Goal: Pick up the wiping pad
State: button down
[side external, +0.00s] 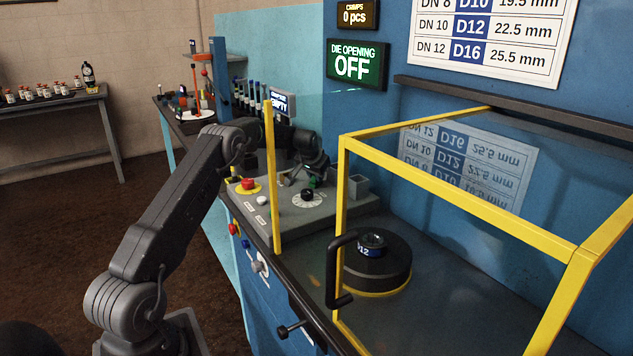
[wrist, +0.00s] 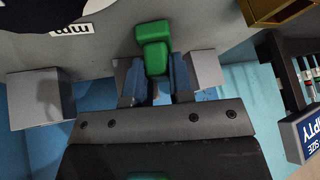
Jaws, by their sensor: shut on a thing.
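The wiping pad appears to be the green block (wrist: 153,46) with a narrower green part, at the top middle of the wrist view. My gripper (wrist: 156,78) has its two blue-grey fingers on either side of the narrower part and is shut on it. In the side external view my gripper (side external: 311,172) is over the grey console, behind the clear guard. Only a small green patch of the pad (side external: 312,183) shows there. I cannot tell whether the pad touches the surface below.
The grey console (side external: 270,215) carries a red button (side external: 248,184) and a black dial (side external: 307,195). A grey box (side external: 358,186) stands at its right. A yellow-framed guard (side external: 344,230) encloses a round black die unit (side external: 377,265). Markers and a size display (side external: 282,103) stand behind.

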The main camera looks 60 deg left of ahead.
jog(key=shift+r, duration=0.7)
notch_tip(320, 180, up, 2)
jog(key=shift+r, duration=0.25)
jog(key=s+a+r, duration=0.5)
jog(key=s+r, duration=0.2)
jog(key=s, duration=0.3)
jog(key=shift+s, duration=0.3)
